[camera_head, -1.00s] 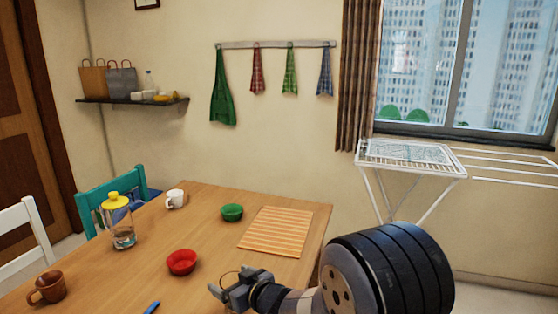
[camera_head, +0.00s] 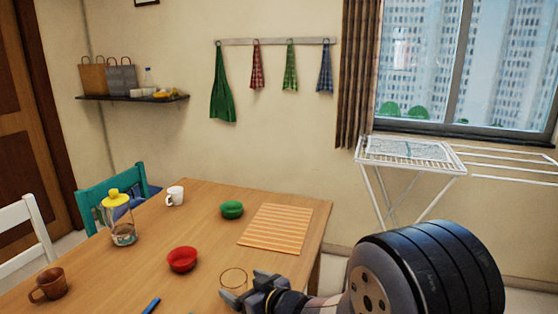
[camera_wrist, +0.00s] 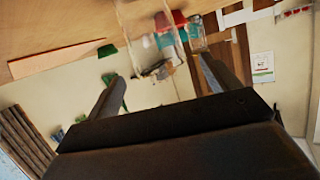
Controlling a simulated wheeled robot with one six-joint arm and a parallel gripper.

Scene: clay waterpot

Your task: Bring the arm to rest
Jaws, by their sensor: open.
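My gripper (camera_head: 248,289) is low in the head view, at the front edge of the wooden table (camera_head: 215,213). It is open, with nothing seen between its fingers. In the wrist view my gripper (camera_wrist: 155,78) shows two spread fingers, with the room tilted behind them. A clear glass (camera_head: 233,279) stands on the table just behind the fingertips in the head view. Whether they touch cannot be told.
On the table are a red bowl (camera_head: 182,259), a green bowl (camera_head: 232,210), a striped mat (camera_head: 275,229), a yellow-lidded jug (camera_head: 122,226), a white mug (camera_head: 175,196), a brown mug (camera_head: 50,284) and a blue item (camera_head: 151,306). A drying rack (camera_head: 408,155) stands right.

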